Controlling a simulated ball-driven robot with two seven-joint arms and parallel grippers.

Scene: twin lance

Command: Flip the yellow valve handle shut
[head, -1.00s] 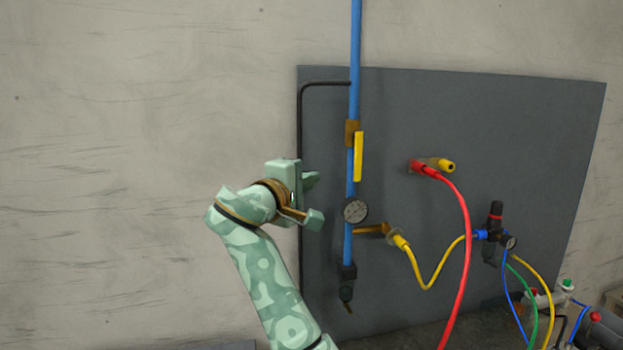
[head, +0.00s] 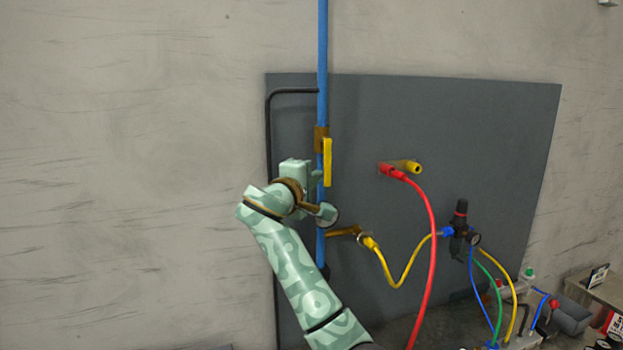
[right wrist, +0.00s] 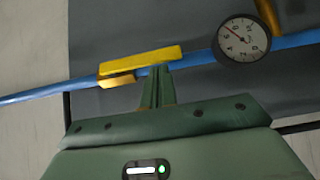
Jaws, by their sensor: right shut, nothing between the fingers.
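The yellow valve handle (head: 327,162) lies along the upright blue pipe (head: 322,60), hanging down from the brass valve body (head: 321,138). In the right wrist view the handle (right wrist: 150,59) is parallel to the pipe. My right gripper (head: 317,178) is just left of the pipe, by the handle's lower part. In the right wrist view its closed, empty fingers (right wrist: 158,78) reach the pipe close to the handle's edge; I cannot tell whether they touch it. My left gripper is not in view.
A round pressure gauge (right wrist: 242,40) sits on the pipe below the handle, partly hidden by my wrist in the head view. A red hose (head: 432,250) and a yellow hose (head: 397,280) hang right of the pipe. The grey panel (head: 460,130) is behind.

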